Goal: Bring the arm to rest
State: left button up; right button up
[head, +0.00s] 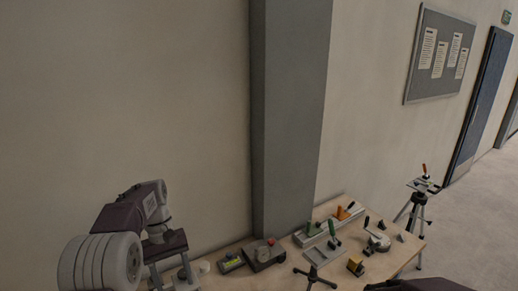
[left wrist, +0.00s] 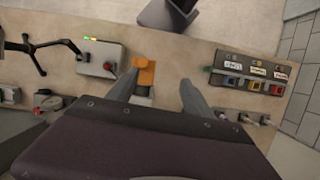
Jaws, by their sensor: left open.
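My left arm (head: 143,215) comes in at the lower left of the head view, bent with its wrist over the near left end of the wooden table. My left gripper (left wrist: 156,88) points away over the table in the left wrist view, its two grey fingers apart. An orange block (left wrist: 145,70) on a small pale base shows between the fingers in the picture; I cannot tell how far below them it is. Nothing is seen held. The fingers are only partly visible in the head view. My right gripper is not seen.
The wooden table (head: 255,280) carries a box with a red knob (head: 264,254), a green-handled fixture (head: 323,247) and a black tripod piece (head: 315,277). A grey pillar (head: 290,120) stands behind it. A tripod stand (head: 418,205) is at the right. A three-coloured box (left wrist: 250,75) lies right of the fingers.

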pick_arm(q)
jog(key=s+d+f+m+t+y+b, duration=0.1)
jog(key=s+d+f+m+t+b, duration=0.1)
jog(key=s+f, duration=0.5)
jog(key=s+d+f+m+t+b, duration=0.2)
jog(key=s+f+m+b, duration=0.1)
jog(key=s+f, duration=0.4)
jog(key=shift+s+d+f+m+y, duration=0.3)
jog(key=shift+s+f+y, duration=0.1)
jog(key=shift+s, duration=0.5)
jog(key=shift+s, duration=0.1)
